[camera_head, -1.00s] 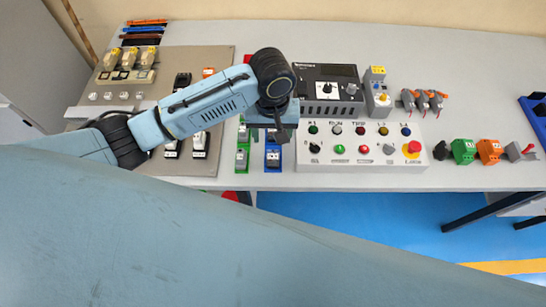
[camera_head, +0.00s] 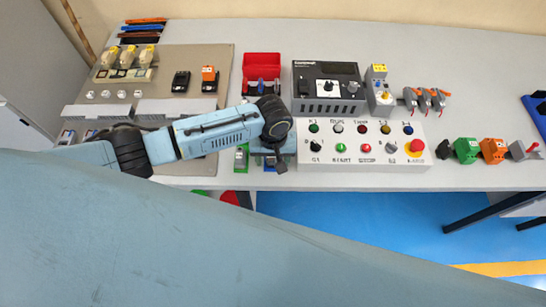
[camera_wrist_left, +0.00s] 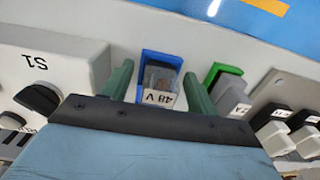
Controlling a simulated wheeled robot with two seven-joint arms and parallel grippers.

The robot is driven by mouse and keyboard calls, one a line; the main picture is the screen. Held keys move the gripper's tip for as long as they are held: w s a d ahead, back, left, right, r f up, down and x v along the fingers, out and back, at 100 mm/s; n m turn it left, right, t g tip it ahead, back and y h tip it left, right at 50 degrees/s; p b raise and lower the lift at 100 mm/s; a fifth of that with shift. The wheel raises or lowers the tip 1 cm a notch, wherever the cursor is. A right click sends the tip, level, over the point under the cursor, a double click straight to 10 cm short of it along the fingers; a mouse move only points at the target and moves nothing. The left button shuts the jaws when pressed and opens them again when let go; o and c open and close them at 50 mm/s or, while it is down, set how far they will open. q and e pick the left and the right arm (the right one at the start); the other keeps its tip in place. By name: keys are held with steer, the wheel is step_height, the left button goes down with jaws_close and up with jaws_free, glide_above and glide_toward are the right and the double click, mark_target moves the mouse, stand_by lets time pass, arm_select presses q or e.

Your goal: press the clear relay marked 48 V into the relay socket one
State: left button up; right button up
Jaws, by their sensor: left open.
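The clear relay (camera_wrist_left: 160,79) marked 48 V sits in a blue holder (camera_wrist_left: 174,60), seen in the left wrist view. Its white label faces the gripper. My left gripper (camera_wrist_left: 157,70) is open, with one green finger on each side of the relay; I cannot tell whether they touch it. In the head view my left gripper (camera_head: 270,158) is over the blue holder (camera_head: 270,168), mostly covering it, and its fingers are hidden. A beige panel (camera_head: 205,55) carries several devices at the left; I cannot tell which is relay socket one. My right gripper is not in view.
A green holder (camera_head: 242,157) stands left of the blue one. The white button box (camera_head: 325,166) is close on the right. A red bin (camera_head: 262,61) and a black device (camera_head: 305,72) stand behind. Bare table lies at the right rear.

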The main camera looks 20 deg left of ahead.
arm_select(q)
steer(key=c, duration=1.1)
